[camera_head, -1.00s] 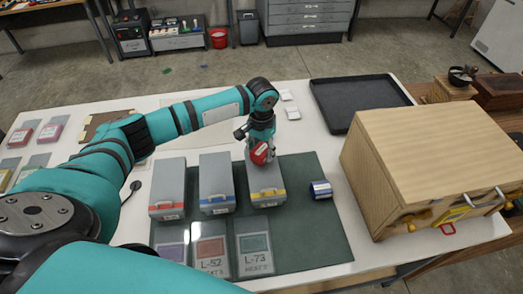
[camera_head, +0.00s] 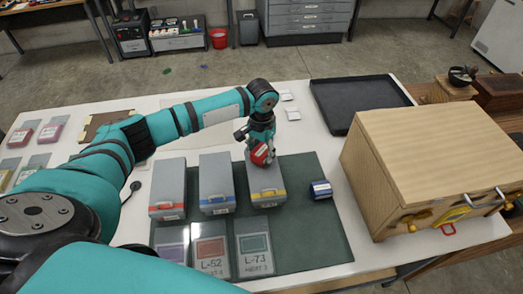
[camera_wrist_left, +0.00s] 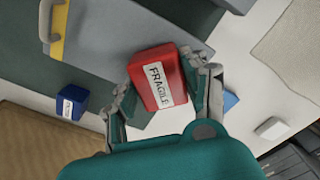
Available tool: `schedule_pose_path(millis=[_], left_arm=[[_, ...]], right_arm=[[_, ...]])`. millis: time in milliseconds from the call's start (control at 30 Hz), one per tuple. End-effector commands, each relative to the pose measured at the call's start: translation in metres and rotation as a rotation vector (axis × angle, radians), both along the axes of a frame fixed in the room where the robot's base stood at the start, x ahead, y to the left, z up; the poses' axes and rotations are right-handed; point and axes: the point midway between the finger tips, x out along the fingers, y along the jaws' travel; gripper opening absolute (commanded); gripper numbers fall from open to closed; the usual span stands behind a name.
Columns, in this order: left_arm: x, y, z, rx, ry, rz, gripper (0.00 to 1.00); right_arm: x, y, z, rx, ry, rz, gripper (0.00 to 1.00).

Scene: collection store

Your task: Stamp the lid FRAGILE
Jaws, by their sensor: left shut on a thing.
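My left gripper (camera_head: 261,143) is shut on a red block stamp (camera_head: 261,155). The left wrist view shows the stamp (camera_wrist_left: 157,78) between both fingers (camera_wrist_left: 160,95), with a white FRAGILE label. The stamp is over the back part of the lid of the grey box with a yellow stripe (camera_head: 267,185). That box also shows in the left wrist view (camera_wrist_left: 115,35). The stamp's underside is hidden, so I cannot tell whether it touches the lid. No mark shows on the visible part of the lid. My right gripper is not in view.
Grey boxes with a blue stripe (camera_head: 216,180) and a red stripe (camera_head: 168,185) stand to the left. A blue stamp (camera_head: 321,189) lies to the right on the green mat (camera_head: 315,230). A wooden cabinet (camera_head: 440,140) and black tray (camera_head: 360,98) are further right.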

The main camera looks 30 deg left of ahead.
Motion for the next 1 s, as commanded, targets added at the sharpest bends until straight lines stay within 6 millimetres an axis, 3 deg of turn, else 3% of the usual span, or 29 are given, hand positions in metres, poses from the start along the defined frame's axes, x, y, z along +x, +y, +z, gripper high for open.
schedule_pose_path(millis=[1000], left_arm=[[-0.0002,-0.0002,-0.0066,0.000,0.001,0.000,0.25]], right_arm=[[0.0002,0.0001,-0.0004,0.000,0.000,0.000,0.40]])
